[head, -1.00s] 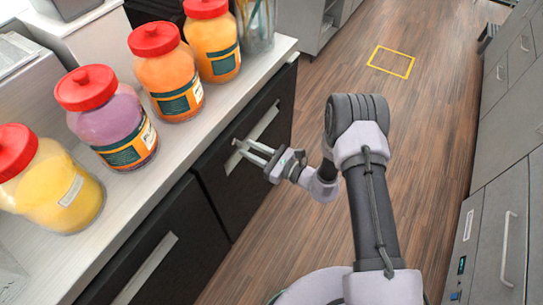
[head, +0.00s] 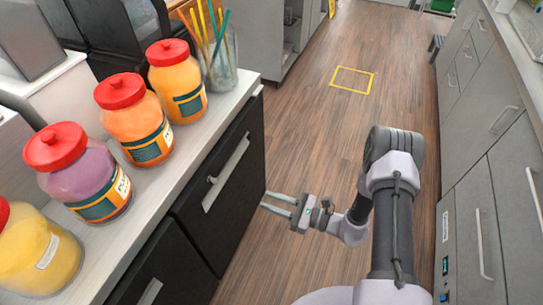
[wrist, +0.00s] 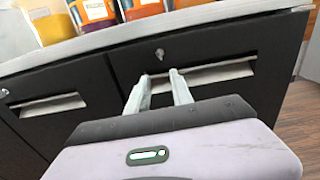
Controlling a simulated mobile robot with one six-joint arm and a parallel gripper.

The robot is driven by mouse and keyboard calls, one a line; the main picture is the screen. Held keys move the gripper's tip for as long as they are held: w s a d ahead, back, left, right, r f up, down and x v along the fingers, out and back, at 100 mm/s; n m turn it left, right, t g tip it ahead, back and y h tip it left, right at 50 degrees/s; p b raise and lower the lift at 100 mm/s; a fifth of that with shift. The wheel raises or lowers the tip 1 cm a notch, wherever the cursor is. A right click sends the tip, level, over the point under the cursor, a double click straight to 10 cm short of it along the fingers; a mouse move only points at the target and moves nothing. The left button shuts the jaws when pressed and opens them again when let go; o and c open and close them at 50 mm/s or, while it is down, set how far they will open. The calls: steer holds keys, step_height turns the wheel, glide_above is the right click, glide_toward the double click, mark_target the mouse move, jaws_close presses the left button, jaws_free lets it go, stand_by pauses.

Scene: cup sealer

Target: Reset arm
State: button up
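My gripper (head: 278,205) is in front of the black drawer fronts, beside the counter and over the wooden floor. Its two fingers point left toward the cabinet, with a gap between them and nothing held. In the wrist view, my gripper (wrist: 160,88) has both fingers apart, pointing at a black drawer (wrist: 210,70) with a light recessed handle. Whether the fingertips touch the cabinet cannot be told. My arm is folded on the right side of the head view.
The counter (head: 160,197) at left bears red-lidded jars, including a purple one (head: 85,178) and an orange one (head: 135,125), and a glass of straws (head: 218,65). Grey cabinets (head: 485,110) line the right. A yellow square (head: 352,80) marks open floor ahead.

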steer(key=s+a+r+n+g+h+b, duration=0.1)
steer(key=s+r+n+g+h, duration=0.1)
steer(key=s+r+n+g, duration=0.5)
steer(key=a+r+n+g+h, duration=0.15)
steer(key=r+n, duration=0.25)
steer(key=r, duration=0.8)
steer(key=s+d+r+n+t+h+b, duration=0.1)
steer(key=s+d+r+n+t+h, duration=0.6)
steer(key=s+d+r+h, duration=0.4)
steer(key=shift+d+r, duration=0.15)
steer(key=shift+d, duration=0.6)
steer(key=shift+t, duration=0.25)
